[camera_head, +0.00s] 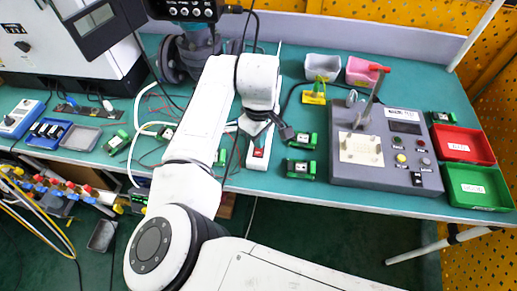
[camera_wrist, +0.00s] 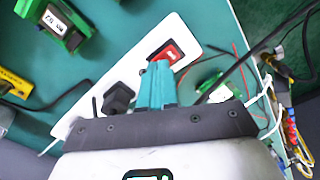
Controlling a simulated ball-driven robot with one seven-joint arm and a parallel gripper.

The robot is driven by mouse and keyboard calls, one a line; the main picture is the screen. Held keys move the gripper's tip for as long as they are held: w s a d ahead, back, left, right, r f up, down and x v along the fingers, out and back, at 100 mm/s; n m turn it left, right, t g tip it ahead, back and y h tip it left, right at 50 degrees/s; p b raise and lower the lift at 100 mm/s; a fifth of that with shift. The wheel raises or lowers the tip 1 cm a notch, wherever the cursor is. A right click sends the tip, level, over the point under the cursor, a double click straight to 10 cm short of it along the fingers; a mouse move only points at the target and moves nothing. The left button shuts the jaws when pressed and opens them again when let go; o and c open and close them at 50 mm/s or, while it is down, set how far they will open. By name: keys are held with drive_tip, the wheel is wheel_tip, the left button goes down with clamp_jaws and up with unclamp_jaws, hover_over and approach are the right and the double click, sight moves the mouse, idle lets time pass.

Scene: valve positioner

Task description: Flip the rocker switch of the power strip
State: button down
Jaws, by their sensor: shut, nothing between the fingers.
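The white power strip (camera_head: 265,143) lies on the teal bench, partly hidden under my arm in the head view. Its red rocker switch (camera_head: 258,153) is near the front end. In the wrist view the strip (camera_wrist: 128,74) runs diagonally, with the red switch (camera_wrist: 171,52) in a black frame and a black plug (camera_wrist: 118,98) beside it. My gripper (camera_head: 262,132) is shut and empty. Its teal fingers (camera_wrist: 157,66) point at the switch and cover the near part of its frame in the wrist view. I cannot tell whether they touch.
Green modules (camera_head: 301,168) lie right of the strip and others to the left. A grey control box (camera_head: 385,180) stands further right, beside red (camera_head: 462,146) and green (camera_head: 478,188) trays. Loose cables (camera_wrist: 245,75) lie around the strip. The bench's front edge is close to the switch end.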

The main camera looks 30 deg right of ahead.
drive_tip(key=shift+f, duration=0.6)
drive_tip(key=shift+r, duration=0.2)
wheel_tip(320, 180, up, 7)
drive_tip(key=p, duration=0.7)
drive_tip(key=shift+f, duration=0.1)
idle(0.7)
